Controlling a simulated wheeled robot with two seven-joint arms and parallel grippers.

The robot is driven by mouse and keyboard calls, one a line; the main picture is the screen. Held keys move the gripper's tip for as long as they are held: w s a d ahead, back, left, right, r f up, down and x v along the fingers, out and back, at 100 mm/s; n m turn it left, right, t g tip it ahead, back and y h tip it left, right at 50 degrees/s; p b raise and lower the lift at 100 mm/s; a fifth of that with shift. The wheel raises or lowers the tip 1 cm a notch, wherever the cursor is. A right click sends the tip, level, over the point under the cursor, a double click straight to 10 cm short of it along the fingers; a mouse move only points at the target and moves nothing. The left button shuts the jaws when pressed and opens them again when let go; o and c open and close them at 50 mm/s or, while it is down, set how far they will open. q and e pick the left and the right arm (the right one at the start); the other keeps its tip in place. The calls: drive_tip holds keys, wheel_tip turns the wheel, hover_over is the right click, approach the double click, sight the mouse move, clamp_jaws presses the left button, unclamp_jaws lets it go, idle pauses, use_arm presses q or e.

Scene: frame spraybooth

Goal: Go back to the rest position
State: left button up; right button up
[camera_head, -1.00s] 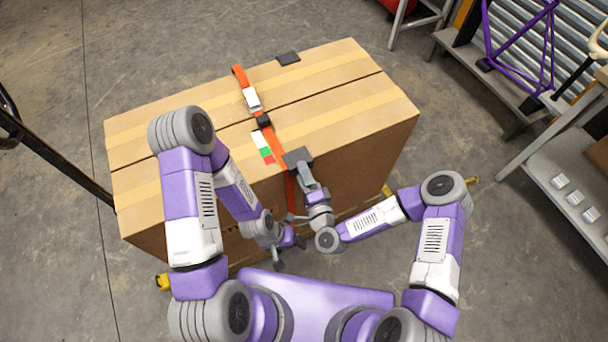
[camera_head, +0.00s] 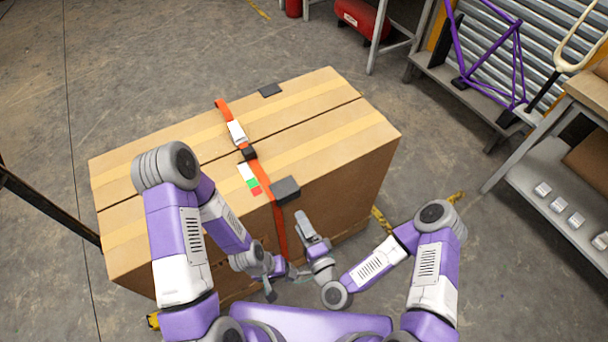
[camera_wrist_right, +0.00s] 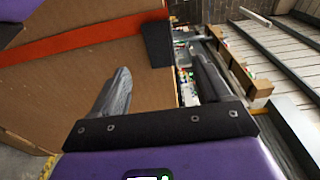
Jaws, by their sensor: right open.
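My right gripper (camera_head: 308,226) is open and empty in front of the near side of a large cardboard box (camera_head: 330,120). It is apart from the black corner pad (camera_head: 285,190) on the box's near top edge. In the right wrist view its two fingers (camera_wrist_right: 160,80) stand wide apart, with the box's cardboard (camera_wrist_right: 75,85) and an orange strap (camera_wrist_right: 85,38) beyond. My left gripper (camera_head: 268,284) is low by the box's near side, small and partly hidden, so its jaws cannot be made out.
A grey shelf bench (camera_head: 545,180) and a purple frame (camera_head: 488,60) stand at right. Floor between box and bench is open.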

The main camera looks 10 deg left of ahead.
drive_tip(key=s+d+f+n+g+h, duration=0.1)
drive_tip(key=s+d+f+n+g, duration=0.1)
drive_tip(key=f+n+g, duration=0.25)
drive_tip(key=s+d+f+n+g+h, duration=0.1)
drive_tip(key=s+d+f+n+g, duration=0.1)
drive_tip(key=f+n+g, duration=0.3)
drive_tip(key=s+d+f+g+h, duration=0.3)
drive_tip(key=s+d+g, duration=0.2)
drive_tip(key=d, duration=0.5)
drive_tip(key=shift+s+f+p, duration=0.2)
drive_tip(key=shift+s+p, duration=0.1)
drive_tip(key=shift+s, duration=0.55)
